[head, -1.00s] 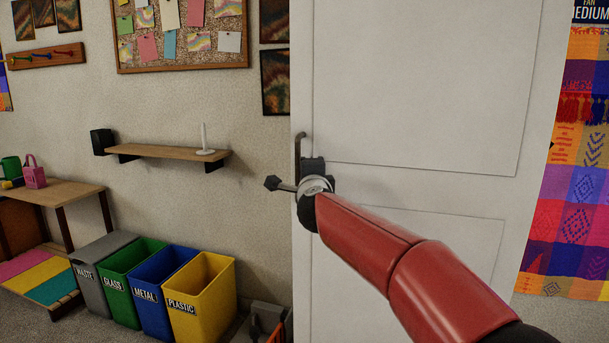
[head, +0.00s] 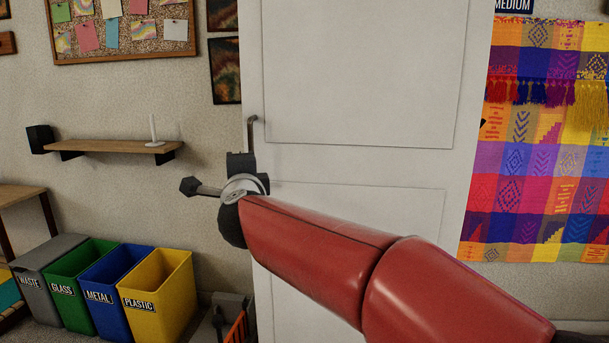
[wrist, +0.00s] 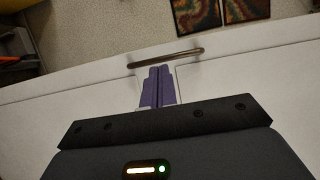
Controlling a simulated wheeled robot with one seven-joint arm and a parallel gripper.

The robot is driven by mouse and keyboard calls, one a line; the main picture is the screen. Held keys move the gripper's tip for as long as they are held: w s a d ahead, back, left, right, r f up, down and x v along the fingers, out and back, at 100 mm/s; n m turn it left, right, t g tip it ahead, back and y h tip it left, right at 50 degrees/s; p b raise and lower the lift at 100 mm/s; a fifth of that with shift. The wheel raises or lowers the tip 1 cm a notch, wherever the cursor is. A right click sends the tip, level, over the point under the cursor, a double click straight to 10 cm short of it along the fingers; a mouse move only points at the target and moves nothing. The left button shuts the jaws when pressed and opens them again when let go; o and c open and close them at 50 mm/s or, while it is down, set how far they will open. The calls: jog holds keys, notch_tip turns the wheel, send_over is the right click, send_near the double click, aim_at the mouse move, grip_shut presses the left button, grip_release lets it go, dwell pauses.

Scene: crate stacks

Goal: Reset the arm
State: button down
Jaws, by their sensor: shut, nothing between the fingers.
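My gripper (wrist: 160,72) shows in the wrist view with its two purple fingers together and nothing between them. The fingertips point toward the dark bar handle (wrist: 166,58) of the white door and appear just short of it; I cannot tell whether they touch. In the head view my red arm reaches in from the lower right, across the front of the white door (head: 360,80). Its wrist is near the door's left edge, just below the handle (head: 252,132). The fingers are hidden there.
A wooden shelf (head: 115,146) with a white candle-like object is on the wall left of the door. Waste, glass, metal and plastic bins (head: 160,295) stand on the floor below. A colourful woven hanging (head: 545,140) is right of the door.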

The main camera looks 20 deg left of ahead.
jog(key=s+d+f+n+g+h, duration=0.1)
jog(key=d+f+n+g, duration=0.3)
jog(key=d, duration=0.8)
jog(key=s+d+f+n+t+h, duration=0.15)
jog(key=d+n, duration=0.35)
jog(key=d, duration=0.7)
jog(key=s+d+f+g+h, duration=0.2)
jog(key=s+d+f, duration=0.4)
jog(key=d, duration=0.3)
jog(key=s+d+f+n+g+h, duration=0.1)
jog(key=s+d+f+g+h, duration=0.1)
jog(key=s+d+f, duration=0.4)
jog(key=s+d+f+g+h, duration=0.2)
jog(key=s+d+f+h, duration=0.2)
jog(key=s+d+f, duration=0.3)
jog(key=d, duration=0.5)
jog(key=shift+s+n+g, duration=0.2)
jog(key=shift+n+g, duration=0.15)
jog(key=shift+n, duration=0.05)
jog(key=shift+d, duration=0.1)
